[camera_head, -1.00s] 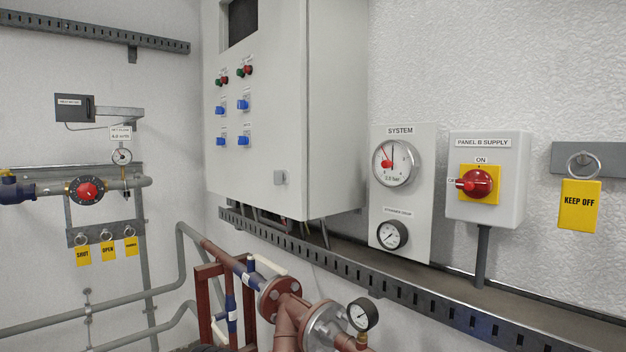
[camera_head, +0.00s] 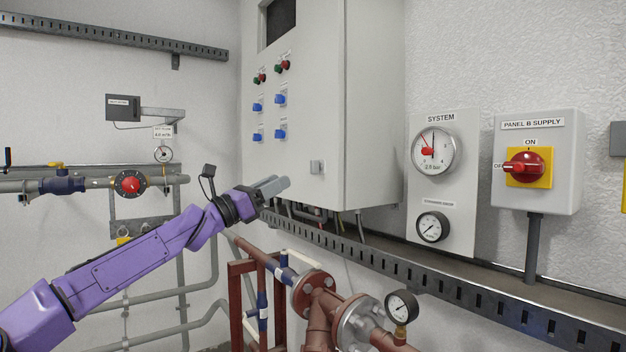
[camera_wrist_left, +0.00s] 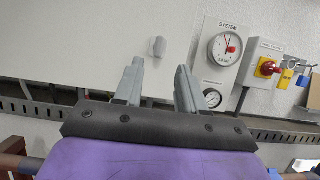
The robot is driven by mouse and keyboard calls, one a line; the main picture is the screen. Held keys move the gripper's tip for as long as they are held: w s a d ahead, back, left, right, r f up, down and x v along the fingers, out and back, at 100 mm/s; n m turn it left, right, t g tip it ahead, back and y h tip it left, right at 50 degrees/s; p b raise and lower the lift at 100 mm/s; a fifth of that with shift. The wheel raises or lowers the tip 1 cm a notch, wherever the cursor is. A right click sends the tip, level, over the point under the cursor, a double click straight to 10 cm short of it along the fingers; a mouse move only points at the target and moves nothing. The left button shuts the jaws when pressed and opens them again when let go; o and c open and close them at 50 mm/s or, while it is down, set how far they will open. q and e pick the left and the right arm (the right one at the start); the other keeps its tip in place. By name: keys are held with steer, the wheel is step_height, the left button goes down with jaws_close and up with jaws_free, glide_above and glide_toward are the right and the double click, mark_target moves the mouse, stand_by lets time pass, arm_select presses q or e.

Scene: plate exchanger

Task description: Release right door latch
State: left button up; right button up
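The door latch (camera_head: 317,167) is a small light-grey piece near the lower right of the grey cabinet's door (camera_head: 300,120). It also shows in the left wrist view (camera_wrist_left: 157,47), just beyond and between my fingertips. My left gripper (camera_head: 278,186), on its purple arm, is to the left of the latch and slightly lower in the head view. In the left wrist view my left gripper (camera_wrist_left: 160,68) is open with an empty gap, apart from the latch. My right gripper is in neither view.
A slotted cable tray (camera_head: 420,271) runs under the cabinet, with cables hanging above it. Red pipework with flanges (camera_head: 315,290) and a small gauge (camera_head: 402,306) stand below. The system gauge panel (camera_head: 441,185) and the panel B supply switch (camera_head: 526,168) are to the right.

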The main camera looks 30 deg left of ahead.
mark_target(311, 167)
arm_select(q)
steer(key=p+x, duration=0.3)
steer(key=x, duration=0.7)
steer(key=shift+f, duration=0.2)
steer(key=shift+w, duration=0.3)
steer(key=shift+d, duration=0.1)
jaws_close()
